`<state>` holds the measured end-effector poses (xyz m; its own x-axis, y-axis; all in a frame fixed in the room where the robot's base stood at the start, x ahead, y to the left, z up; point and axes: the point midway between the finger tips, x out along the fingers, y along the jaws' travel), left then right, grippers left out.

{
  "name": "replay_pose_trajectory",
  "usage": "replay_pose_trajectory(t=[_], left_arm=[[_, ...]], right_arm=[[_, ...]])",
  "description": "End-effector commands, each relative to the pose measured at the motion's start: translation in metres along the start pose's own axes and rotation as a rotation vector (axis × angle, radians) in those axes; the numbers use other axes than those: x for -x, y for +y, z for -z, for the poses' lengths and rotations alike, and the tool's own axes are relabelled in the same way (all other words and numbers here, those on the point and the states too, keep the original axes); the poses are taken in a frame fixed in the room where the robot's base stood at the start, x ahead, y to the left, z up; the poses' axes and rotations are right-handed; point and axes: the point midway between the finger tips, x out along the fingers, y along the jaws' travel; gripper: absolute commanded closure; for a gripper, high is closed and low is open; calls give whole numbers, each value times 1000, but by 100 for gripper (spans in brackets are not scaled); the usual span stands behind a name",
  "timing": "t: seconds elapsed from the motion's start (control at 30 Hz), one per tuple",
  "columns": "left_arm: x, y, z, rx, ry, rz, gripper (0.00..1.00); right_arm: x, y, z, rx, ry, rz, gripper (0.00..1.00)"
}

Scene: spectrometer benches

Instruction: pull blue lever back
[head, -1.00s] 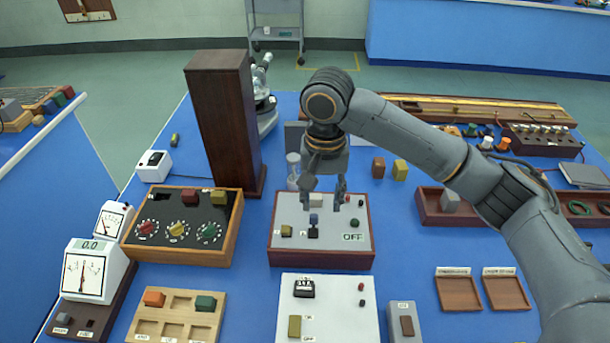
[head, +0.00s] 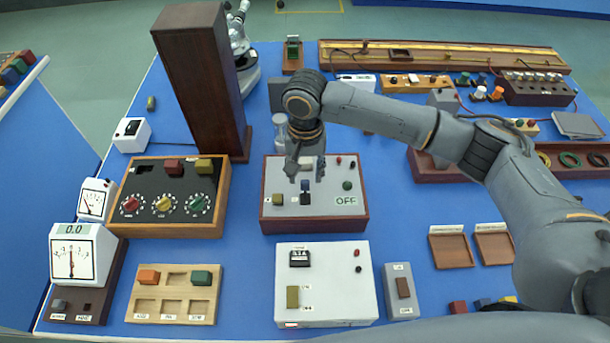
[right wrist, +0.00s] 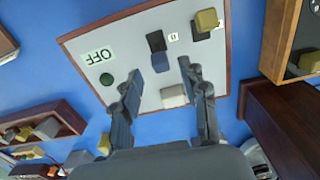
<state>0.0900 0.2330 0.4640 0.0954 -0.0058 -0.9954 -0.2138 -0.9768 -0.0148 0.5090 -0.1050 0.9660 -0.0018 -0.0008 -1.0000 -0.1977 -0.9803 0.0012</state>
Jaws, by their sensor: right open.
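The blue lever (head: 305,186) stands up from a black slot on the grey-topped panel (head: 330,205) with a reddish-brown wooden frame and an OFF label. It also shows in the right wrist view as a blue cap (right wrist: 160,63) beside the black slot. My right gripper (head: 305,174) is open above the panel, its fingers pointing down. In the right wrist view its fingertips (right wrist: 159,76) lie on either side of the lever's line, with the lever just beyond them. I see no contact. My left gripper is not in view.
The same panel bears a yellow block (head: 278,199), a white block (right wrist: 174,96) and a green knob (head: 347,185). A tall brown wooden column (head: 203,85) stands to the left behind. A knob box (head: 170,231) lies left, a white switch box (head: 330,280) in front.

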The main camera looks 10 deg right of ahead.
Motion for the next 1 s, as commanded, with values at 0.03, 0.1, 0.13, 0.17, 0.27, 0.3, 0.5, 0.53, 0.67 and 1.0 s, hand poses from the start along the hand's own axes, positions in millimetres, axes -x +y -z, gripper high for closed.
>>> replay_pose_trajectory(t=[0.03, 0.1, 0.13, 0.17, 0.27, 0.3, 0.5, 0.53, 0.67, 1.0], left_arm=[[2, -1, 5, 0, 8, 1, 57], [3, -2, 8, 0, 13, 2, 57], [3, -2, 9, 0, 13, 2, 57], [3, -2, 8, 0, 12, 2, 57], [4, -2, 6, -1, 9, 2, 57], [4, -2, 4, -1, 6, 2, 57], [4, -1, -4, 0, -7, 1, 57], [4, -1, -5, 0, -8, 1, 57], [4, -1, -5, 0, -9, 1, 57], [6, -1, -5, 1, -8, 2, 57]], right_arm=[[-7, 0, 0, -1, -1, -1, 57], [-16, 0, 0, -1, -1, -1, 57], [-19, 0, 0, -1, -1, -1, 57], [-21, 0, 0, -1, -1, -1, 57], [-27, 0, 0, -1, 0, 1, 57], [-28, 0, 0, -1, 1, 1, 57], [-29, 0, 0, 0, 1, 1, 57], [-29, 0, 0, 0, 1, 1, 57], [-29, 0, 0, 0, 1, 1, 77], [-28, 0, 0, 0, 6, 0, 100]])
